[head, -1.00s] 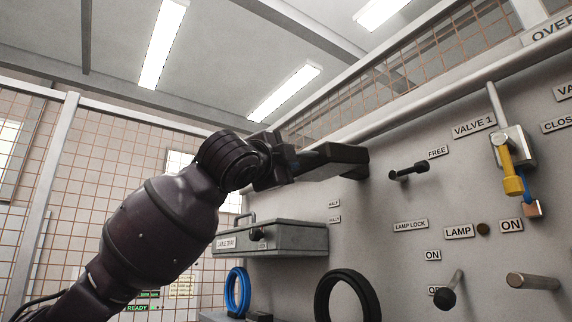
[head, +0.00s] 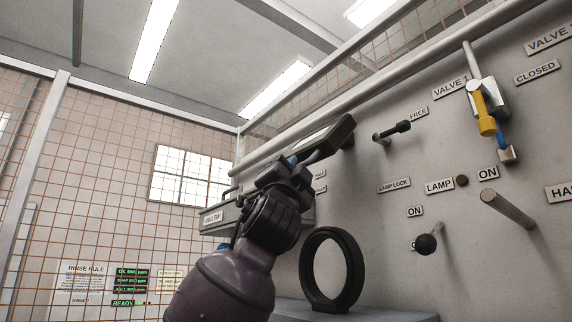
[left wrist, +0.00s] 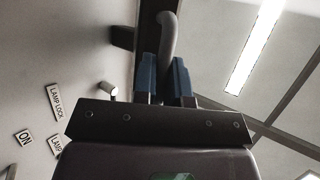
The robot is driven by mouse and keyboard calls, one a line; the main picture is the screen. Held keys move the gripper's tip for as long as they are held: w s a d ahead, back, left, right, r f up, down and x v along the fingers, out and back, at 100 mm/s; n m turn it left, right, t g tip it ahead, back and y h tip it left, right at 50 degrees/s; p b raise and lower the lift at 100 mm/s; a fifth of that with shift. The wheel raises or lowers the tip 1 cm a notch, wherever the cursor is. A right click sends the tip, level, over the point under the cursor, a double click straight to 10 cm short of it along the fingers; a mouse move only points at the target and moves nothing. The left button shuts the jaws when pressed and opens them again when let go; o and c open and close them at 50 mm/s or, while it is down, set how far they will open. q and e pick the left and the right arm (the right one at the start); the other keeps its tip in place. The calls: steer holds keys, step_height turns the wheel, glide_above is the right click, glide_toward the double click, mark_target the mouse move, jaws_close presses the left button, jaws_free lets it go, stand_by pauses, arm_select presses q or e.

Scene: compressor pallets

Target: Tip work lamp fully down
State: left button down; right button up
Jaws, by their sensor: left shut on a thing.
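The work lamp (head: 338,136) is a dark, flat, long head mounted at the panel wall. In the head view it slants, its wall end higher in the picture, with a pale strip along its upper side. My left gripper (head: 298,160) is at its near end. In the left wrist view, the blue fingers of my left gripper (left wrist: 164,80) close around a grey curved handle (left wrist: 168,35) in front of the lamp's dark body (left wrist: 146,45). The small HALF and FULLY plates are partly hidden behind the gripper. A dark lever (head: 391,131) sits by the FREE plate. My right gripper is not seen.
A grey cable tray box (head: 218,215) is behind my left arm. A black ring (head: 306,270) stands on a ledge below the lamp. The yellow valve handle (head: 484,112), a black ball knob (head: 427,244) and a peg (head: 508,208) stick out from the wall at the right.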

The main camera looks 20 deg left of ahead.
arm_select(q)
steer(key=shift+w+d+f, duration=0.7)
steer(key=shift+w+f, duration=0.2)
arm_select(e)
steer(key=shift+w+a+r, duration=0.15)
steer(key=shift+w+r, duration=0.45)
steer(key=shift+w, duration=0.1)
arm_select(q)
steer(key=c, duration=1.2)
jaws_free()
steer(key=shift+d, duration=0.1)
steer(key=shift+o, duration=0.2)
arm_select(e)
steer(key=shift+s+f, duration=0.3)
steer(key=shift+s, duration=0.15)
